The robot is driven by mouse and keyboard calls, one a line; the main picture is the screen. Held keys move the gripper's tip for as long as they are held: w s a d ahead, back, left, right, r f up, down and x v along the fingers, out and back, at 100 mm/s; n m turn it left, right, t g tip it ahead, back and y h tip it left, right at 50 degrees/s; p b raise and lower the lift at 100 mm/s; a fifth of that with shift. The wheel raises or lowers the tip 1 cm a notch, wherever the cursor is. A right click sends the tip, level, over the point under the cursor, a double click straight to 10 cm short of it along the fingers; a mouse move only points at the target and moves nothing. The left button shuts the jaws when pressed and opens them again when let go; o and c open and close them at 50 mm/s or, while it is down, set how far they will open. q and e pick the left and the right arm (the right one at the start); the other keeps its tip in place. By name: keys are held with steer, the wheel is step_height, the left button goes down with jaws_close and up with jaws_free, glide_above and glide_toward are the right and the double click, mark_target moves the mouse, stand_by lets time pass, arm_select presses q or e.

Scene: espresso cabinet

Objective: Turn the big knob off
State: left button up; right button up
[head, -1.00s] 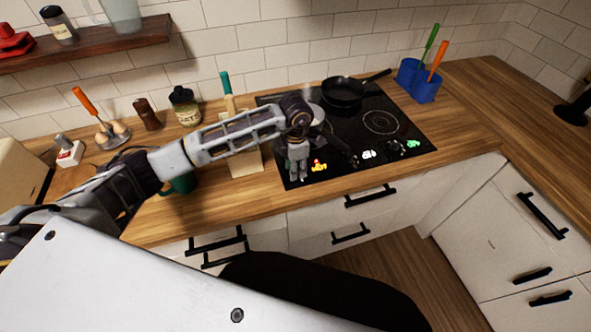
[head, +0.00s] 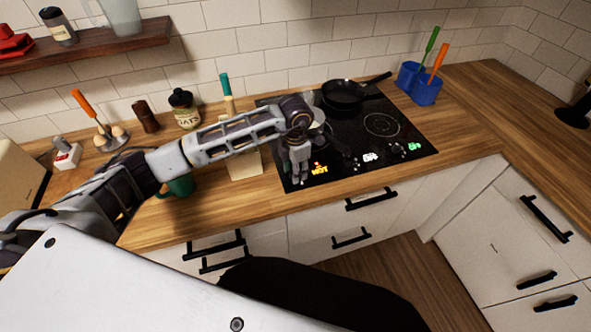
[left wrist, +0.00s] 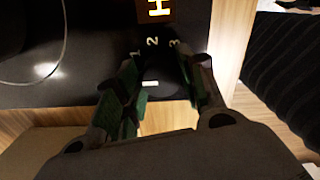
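My left gripper (head: 299,178) reaches down at the front left corner of the black cooktop (head: 362,178). In the left wrist view, the two fingers (left wrist: 165,95) stand on either side of a dark round knob (left wrist: 160,76) with a short white mark. The numbers 1, 2 and 3 are printed around its far side. The fingers look spread, with a gap between them; whether they touch the knob is hard to tell. In the head view the gripper hides this knob. An orange lit "HOT" display (head: 319,170) shows beside it. My right gripper is not in view.
A black pan (head: 344,92) sits at the back of the cooktop. A white display (head: 370,156) and a green one (head: 414,146) are lit farther right. A cutting board (head: 245,165) and green mug (head: 180,186) lie under or beside my left arm. Drawer handles (head: 371,199) project below the counter.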

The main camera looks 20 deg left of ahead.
arm_select(q)
steer(key=shift+o, duration=1.3)
steer(key=shift+r, duration=0.1)
step_height(320, 180, up, 12)
stand_by(0.4)
